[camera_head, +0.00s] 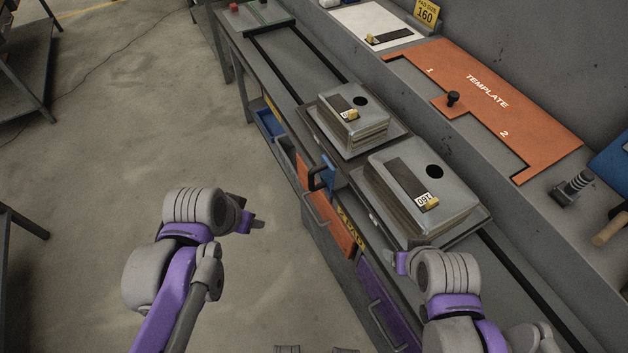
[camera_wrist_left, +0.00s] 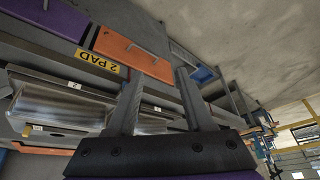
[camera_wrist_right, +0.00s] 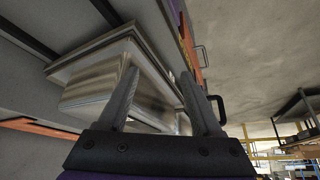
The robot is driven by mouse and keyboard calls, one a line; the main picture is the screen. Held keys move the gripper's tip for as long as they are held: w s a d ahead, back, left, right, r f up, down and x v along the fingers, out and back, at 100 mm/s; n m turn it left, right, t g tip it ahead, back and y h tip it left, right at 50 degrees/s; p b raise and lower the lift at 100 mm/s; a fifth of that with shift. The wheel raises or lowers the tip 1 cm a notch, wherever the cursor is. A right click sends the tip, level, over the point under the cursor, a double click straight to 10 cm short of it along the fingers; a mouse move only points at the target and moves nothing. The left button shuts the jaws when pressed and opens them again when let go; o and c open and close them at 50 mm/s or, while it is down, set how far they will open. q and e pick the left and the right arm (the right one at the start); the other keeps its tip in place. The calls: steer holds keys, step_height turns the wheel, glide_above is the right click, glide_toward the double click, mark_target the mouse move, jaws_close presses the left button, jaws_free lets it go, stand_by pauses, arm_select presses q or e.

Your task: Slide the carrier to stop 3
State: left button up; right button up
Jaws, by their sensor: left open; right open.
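Two grey metal blocks on flat dark trays sit along the grooved bench; I cannot tell which is the carrier. The nearer block (camera_head: 425,190) is on the nearer tray (camera_head: 462,232), the farther block (camera_head: 352,120) on the farther tray (camera_head: 328,143). Each block has a dark strip, a round hole and a small yellow piece. No stop marked 3 is readable. My left gripper (camera_head: 258,224) is open and empty, left of the bench over the floor. My right gripper (camera_head: 397,262) is open and empty beside the nearer tray's front side; the nearest block shows behind its fingers in the right wrist view (camera_wrist_right: 90,85).
An orange template (camera_head: 500,85) marked 1 and 2 with a black knob (camera_head: 453,97) lies on the ledge behind. A yellow sign (camera_head: 427,13) reads 160. Drawers with handles (camera_head: 320,208) line the bench front.

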arm_select(q)
steer(key=w+d+m+g+h+b, duration=0.2)
steer(key=w+d+m, duration=0.35)
steer(key=w, duration=0.35)
steer(key=m+g+h+b, duration=0.1)
steer(key=m, duration=0.5)
glide_toward(311, 180)
steer(key=shift+n, duration=0.25)
steer(key=x, duration=1.1)
steer(key=shift+w+a+f+b, duration=0.15)
steer(key=shift+w+f+b, duration=0.05)
steer(key=shift+w+b, duration=0.2)
arm_select(e)
step_height(311, 180, down, 6)
steer(key=s, duration=0.2)
arm_select(q)
steer(key=shift+c, duration=0.4)
arm_select(e)
steer(key=shift+r, duration=0.1)
arm_select(q)
jaws_close()
